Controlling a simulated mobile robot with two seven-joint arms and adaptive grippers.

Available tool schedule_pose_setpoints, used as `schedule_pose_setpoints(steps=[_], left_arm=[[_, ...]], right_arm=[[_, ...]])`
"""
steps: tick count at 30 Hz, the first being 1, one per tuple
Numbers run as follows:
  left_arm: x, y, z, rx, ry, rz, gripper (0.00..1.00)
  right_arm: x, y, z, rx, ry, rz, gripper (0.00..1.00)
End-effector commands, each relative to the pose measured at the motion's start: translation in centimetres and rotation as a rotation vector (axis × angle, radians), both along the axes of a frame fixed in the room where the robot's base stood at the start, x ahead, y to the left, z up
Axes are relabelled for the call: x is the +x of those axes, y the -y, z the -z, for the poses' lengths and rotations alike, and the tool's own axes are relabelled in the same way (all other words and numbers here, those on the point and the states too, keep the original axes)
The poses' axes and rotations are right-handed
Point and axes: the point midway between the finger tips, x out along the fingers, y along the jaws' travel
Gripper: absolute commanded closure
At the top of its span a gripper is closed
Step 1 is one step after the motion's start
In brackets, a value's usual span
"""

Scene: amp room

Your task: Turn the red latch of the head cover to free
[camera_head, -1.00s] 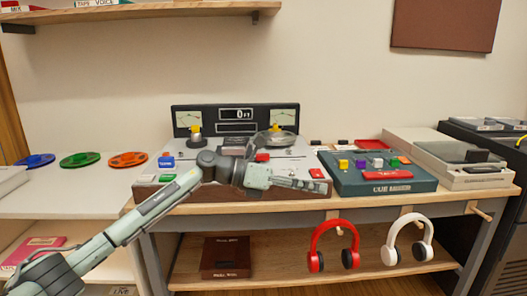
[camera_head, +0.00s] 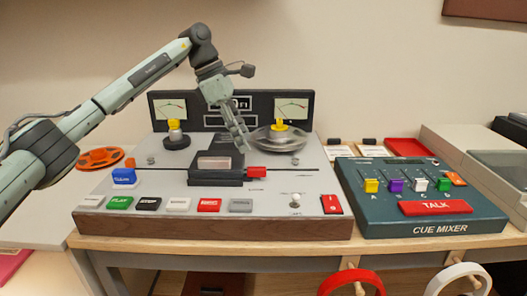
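The head cover (camera_head: 216,165) is a dark block with a clear window in the middle of the tape machine's (camera_head: 135,215) top. The red latch (camera_head: 256,172) sticks out at the right side of the head cover. My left gripper (camera_head: 240,140) points down above and slightly left of the latch, apart from it, with its fingers close together. Whether they are open or shut is unclear. Nothing shows held in it. My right gripper is not in view.
A clear reel with a yellow hub (camera_head: 279,135) sits right of the gripper; a smaller yellow-topped hub (camera_head: 174,135) stands left. Coloured buttons (camera_head: 178,204) line the machine's front. The cue mixer (camera_head: 415,205) stands to the right. The meter panel (camera_head: 293,108) rises behind.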

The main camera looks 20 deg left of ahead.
Motion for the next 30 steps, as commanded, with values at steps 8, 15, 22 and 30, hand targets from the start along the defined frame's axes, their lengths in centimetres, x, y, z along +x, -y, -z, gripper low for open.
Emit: schedule_pose_setpoints(steps=[8, 15, 22, 30], left_arm=[[0.2, 1.1, 2.9, 0.001, -0.004, 0.002, 0.62], [0.6, 2.4, 6.1, 0.000, -0.003, 0.001, 0.62], [0.8, 2.9, 7.2, 0.000, 0.000, 0.000, 0.62], [0.8, 2.9, 7.2, 0.000, 0.000, 0.000, 0.71]], right_arm=[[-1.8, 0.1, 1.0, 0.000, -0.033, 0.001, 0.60], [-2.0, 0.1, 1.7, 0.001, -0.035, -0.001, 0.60], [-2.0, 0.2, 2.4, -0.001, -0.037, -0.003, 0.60], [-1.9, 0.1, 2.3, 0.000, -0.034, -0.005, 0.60]])
